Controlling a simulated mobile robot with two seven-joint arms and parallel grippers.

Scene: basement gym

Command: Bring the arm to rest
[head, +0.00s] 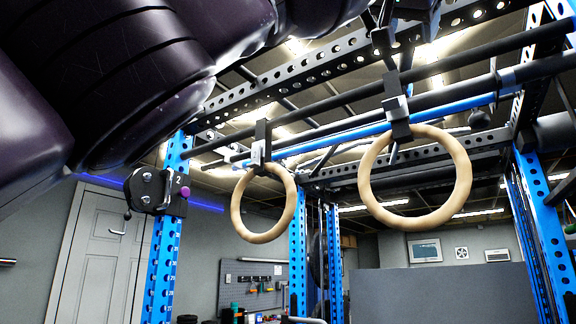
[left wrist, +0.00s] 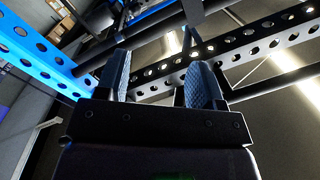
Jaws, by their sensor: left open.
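My left gripper (left wrist: 163,62) shows in the left wrist view, with its two blue-grey padded fingers apart and nothing between them. Beyond the fingers are perforated dark beams and bars, and I cannot tell how near they are. In the head view my left arm's large dark links (head: 130,85) fill the upper left, raised high in front of the rack. The left fingers cannot be made out clearly in the head view. My right gripper is in neither view.
A blue and black rack stands ahead, with a blue upright (head: 165,255) at left. Two wooden rings, a left one (head: 238,207) and a right one (head: 463,180), hang from its bar (head: 340,133). A door (head: 97,250) and a pegboard (head: 240,272) are behind.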

